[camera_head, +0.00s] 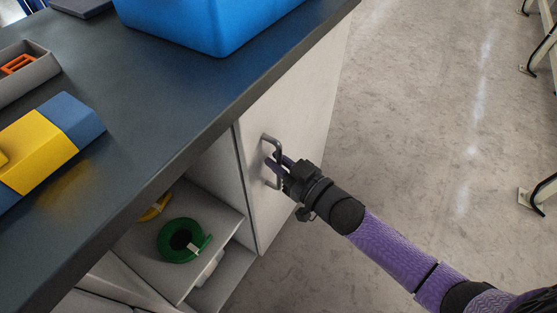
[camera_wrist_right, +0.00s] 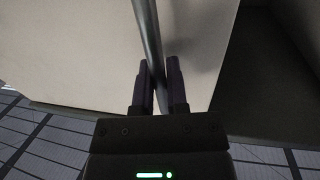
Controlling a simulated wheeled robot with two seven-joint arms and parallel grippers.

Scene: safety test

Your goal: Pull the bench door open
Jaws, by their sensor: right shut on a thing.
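The bench door (camera_head: 292,95) is a pale panel under the dark bench top, with a grey bar handle (camera_head: 264,146) near its left edge. My right gripper (camera_head: 275,168) is at the handle, its fingers around the bar. In the right wrist view the bar handle (camera_wrist_right: 149,40) runs down between the two dark fingers of the right gripper (camera_wrist_right: 159,75), which is shut on it. The pale door panel (camera_wrist_right: 80,50) fills the back of that view. My left gripper is not in view.
The bench top (camera_head: 150,120) holds a blue bin (camera_head: 215,30), a grey tray (camera_head: 30,80) and a yellow and blue block (camera_head: 50,140). Left of the door, an open shelf (camera_head: 145,245) holds a green coil (camera_head: 172,243) and a yellow one.

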